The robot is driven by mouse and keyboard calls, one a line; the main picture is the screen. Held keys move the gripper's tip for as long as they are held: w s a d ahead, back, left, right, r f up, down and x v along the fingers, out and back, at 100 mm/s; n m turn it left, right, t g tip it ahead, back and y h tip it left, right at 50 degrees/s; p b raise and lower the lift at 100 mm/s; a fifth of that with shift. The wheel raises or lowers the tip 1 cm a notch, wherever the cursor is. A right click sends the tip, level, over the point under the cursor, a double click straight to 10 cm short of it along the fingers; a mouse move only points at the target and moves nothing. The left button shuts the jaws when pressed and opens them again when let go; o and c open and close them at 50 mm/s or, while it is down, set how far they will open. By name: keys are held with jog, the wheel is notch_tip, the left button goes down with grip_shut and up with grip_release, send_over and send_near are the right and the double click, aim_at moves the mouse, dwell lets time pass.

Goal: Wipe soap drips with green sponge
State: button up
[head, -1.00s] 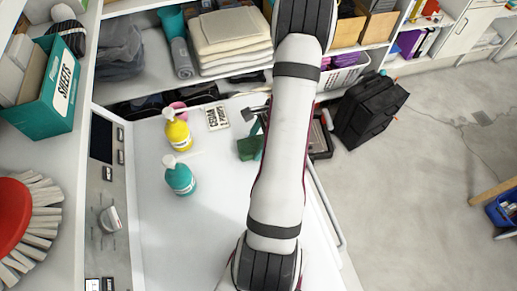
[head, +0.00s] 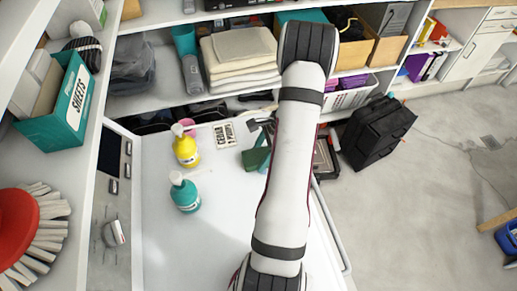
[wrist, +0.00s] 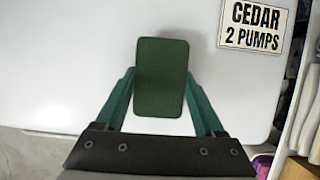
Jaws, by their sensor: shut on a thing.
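My gripper (wrist: 160,82) is shut on the green sponge (wrist: 161,62), with a teal finger on either side of it. In the head view the sponge (head: 255,158) shows beside my arm, over the white worktop (head: 235,225); I cannot tell whether it touches the surface. A yellow pump bottle (head: 186,151) and a teal pump bottle (head: 185,196) stand upright to the left of the sponge. I cannot make out soap drips in either view.
A "CEDAR 2 PUMPS" card (head: 224,134) lies at the back of the worktop. A pink item (head: 192,130) is behind the yellow bottle. Shelves with folded towels (head: 238,60) stand behind. A black case (head: 376,132) stands right of the worktop. The front middle of the worktop is clear.

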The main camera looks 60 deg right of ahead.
aim_at(257, 187)
jog(key=shift+s+a, duration=2.75)
jog(key=shift+a, duration=0.3)
jog(key=shift+w+a, duration=0.25)
jog(key=shift+w, duration=0.1)
jog(key=shift+w+d+r, duration=0.1)
jog(key=shift+w+d, duration=0.05)
jog(key=shift+w, duration=0.15)
jog(key=shift+w+d, duration=0.25)
jog(key=shift+d, duration=0.05)
jog(key=shift+w+d, duration=3.45)
jog(key=shift+w, duration=0.05)
jog(key=shift+s+a, duration=3.5)
jog(key=shift+s, duration=0.1)
jog(key=shift+s+a, duration=0.4)
jog(key=shift+a, duration=0.05)
notch_tip(257, 187, up, 8)
jog(key=shift+d, duration=0.15)
